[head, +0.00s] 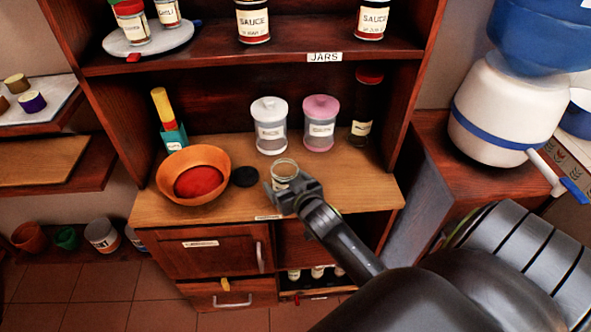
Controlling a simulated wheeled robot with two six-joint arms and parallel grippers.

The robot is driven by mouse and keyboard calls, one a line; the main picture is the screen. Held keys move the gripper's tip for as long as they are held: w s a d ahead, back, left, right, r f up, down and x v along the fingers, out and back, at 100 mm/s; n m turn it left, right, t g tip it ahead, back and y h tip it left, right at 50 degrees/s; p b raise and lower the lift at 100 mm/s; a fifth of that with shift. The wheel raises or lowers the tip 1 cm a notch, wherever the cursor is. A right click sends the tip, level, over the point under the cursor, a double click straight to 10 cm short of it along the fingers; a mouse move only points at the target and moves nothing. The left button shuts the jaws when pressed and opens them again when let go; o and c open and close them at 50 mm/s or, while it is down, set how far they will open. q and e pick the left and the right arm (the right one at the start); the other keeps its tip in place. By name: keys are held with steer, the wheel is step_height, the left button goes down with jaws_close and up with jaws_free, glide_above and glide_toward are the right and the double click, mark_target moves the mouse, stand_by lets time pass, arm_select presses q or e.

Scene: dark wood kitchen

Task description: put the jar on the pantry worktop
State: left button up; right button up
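A small open glass jar (284,168) with a pale label is at the front of the pantry worktop (359,187), right of the middle. My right gripper (288,186) reaches in from the lower right, with its fingers at the jar's lower part, one on each side. The fingers hide the jar's base, so I cannot tell whether they grip it or whether it rests on the wood. My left gripper is not in view.
A black round lid (245,176) and an orange bowl (193,161) with red contents stand left of the jar. The worktop's right front is clear. A shelf marked JARS (325,57) hangs above.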

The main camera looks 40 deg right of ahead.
steer(key=v, duration=1.1)
steer(key=shift+s, duration=0.3)
steer(key=shift+r, duration=0.1)
steer(key=s+a+f+n+g, duration=0.1)
steer(key=s+f+g, duration=0.3)
steer(key=s, duration=0.5)
steer(key=s+f+g, duration=0.3)
steer(key=s+g, duration=0.3)
steer(key=s, duration=0.3)
step_height(320, 180, down, 26)
steer(key=s+d+g, duration=0.2)
steer(key=s+a+f+g+y, duration=0.1)
steer(key=s+f, duration=1.3)
steer(key=shift+a, duration=0.4)
steer(key=shift+f, duration=0.1)
